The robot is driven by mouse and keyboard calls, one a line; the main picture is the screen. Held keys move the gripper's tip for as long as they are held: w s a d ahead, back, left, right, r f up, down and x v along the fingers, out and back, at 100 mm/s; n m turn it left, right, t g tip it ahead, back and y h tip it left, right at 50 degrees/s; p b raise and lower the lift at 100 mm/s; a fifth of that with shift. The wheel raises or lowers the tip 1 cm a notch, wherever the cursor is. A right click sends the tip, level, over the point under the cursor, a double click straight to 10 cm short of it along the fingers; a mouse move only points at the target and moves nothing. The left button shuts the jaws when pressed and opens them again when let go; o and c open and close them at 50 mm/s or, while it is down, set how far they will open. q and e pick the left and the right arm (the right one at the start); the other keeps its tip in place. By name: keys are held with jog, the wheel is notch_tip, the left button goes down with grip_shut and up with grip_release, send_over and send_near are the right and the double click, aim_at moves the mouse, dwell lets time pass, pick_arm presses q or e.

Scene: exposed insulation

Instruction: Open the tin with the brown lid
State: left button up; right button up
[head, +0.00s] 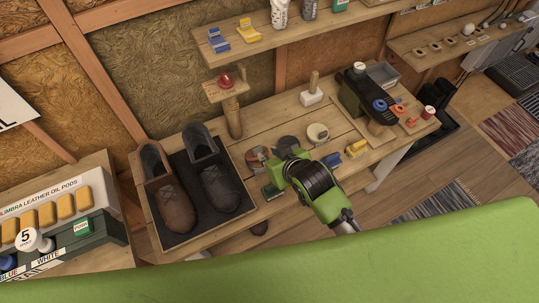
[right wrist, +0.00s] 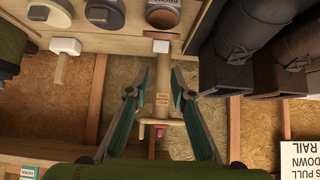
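Three round tins stand in a row on the workbench. The brown tin (head: 256,157), nearest the shoes, also shows at the top of the right wrist view (right wrist: 163,12) with its label partly cut off. A dark grey tin (head: 288,143) and a cream tin (head: 318,132) stand beside it. My green right gripper is just in front of the tins in the head view and hides part of the bench there. In the right wrist view its two fingers (right wrist: 159,76) are apart with nothing held between them. My left gripper is not in view.
A wooden post with a red-topped shelf (head: 227,85) stands behind the tins. A white-based brush (head: 312,98) stands behind; blue (head: 332,160) and yellow (head: 357,149) items lie at right.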

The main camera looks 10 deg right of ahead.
jog(key=shift+d+f+n, duration=0.2)
jog(key=shift+f+n, duration=0.15)
jog(key=shift+n, duration=0.15)
grip_shut()
jog(key=n+t+b, duration=0.4)
jog(key=n+b, duration=0.4)
jog(key=n, duration=2.4)
send_near(255, 149)
jog(key=shift+y, duration=0.3)
jog(key=s+d+f, duration=0.1)
jog(key=s+d, duration=0.1)
jog(key=d, duration=0.1)
jog(key=s+d+f, duration=0.1)
jog(key=shift+s+d+f, duration=0.1)
jog(key=shift+d+f, duration=0.05)
jog(key=shift+f, duration=0.25)
jog(key=n, duration=0.2)
jog(key=shift+s+f+n+y, duration=0.15)
jog(key=shift+s+n+y, duration=0.1)
jog(key=shift+n+y, duration=0.05)
jog(key=shift+w+a, duration=0.1)
jog(key=shift+a, duration=0.2)
jog(key=x, duration=0.9)
jog(key=shift+w+f, duration=0.2)
jog(key=shift+w, duration=0.1)
jog(key=shift+r+p, duration=0.1)
jog(key=shift+p, duration=0.25)
